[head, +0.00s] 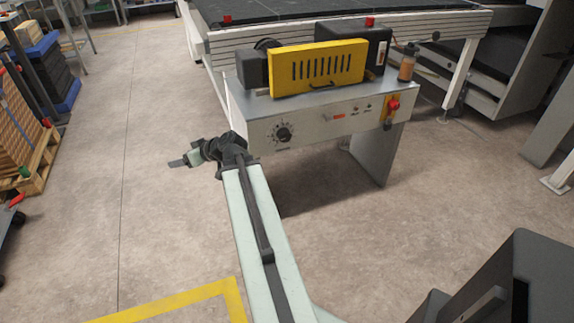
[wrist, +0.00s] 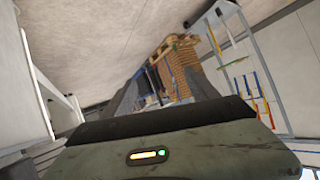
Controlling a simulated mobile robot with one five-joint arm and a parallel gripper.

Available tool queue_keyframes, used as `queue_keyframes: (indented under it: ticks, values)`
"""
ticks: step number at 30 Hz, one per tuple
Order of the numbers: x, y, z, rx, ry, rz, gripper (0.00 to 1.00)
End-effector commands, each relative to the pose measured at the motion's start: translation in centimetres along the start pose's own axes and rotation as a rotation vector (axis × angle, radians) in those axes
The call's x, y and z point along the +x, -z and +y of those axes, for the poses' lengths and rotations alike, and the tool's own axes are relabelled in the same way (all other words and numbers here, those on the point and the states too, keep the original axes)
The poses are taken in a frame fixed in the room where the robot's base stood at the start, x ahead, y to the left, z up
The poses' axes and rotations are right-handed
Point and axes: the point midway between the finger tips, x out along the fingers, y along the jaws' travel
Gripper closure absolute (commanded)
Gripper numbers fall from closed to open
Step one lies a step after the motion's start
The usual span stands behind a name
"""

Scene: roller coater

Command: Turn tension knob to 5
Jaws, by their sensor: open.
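The tension knob (head: 283,134) is a round black dial with scale marks around it, on the grey front panel of the roller coater (head: 330,122). Its pointer and the scale numbers are too small to read. My gripper (head: 176,162) is to the left of the knob and clear of the panel, its tip pointing left, away from the knob. It is open, with nothing seen in it. The wrist view does not show the knob. A grey-green part of my own with a small lit indicator fills its lower part.
A yellow slotted guard (head: 318,67) and an orange bottle (head: 408,62) are on top of the coater. A red switch (head: 393,105) is at the panel's right end. The floor left of the coater is clear.

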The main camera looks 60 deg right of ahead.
Motion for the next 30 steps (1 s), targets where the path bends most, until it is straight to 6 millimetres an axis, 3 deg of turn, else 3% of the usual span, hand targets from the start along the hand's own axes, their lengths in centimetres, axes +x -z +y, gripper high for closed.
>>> queue_keyframes:
  ticks: [1,6,9,12,15,19,25,30]
  values:
    - [0.2,-3.7,5.4,0.000,-0.070,0.090,0.32]
    - [-6.5,-8.2,19.9,-0.029,-0.348,0.355,0.32]
    - [-11.3,-11.2,26.4,-0.038,-0.512,0.453,0.32]
    - [-15.5,-13.6,30.5,-0.042,-0.637,0.509,0.32]
    - [-18.0,-14.8,32.6,-0.044,-0.708,0.535,0.32]
    - [-19.2,-14.9,33.3,-0.045,-0.736,0.544,0.32]
    - [-18.6,-14.3,33.8,-0.045,-0.733,0.543,0.32]
    - [-16.9,-12.9,35.6,-0.045,-0.731,0.542,0.32]
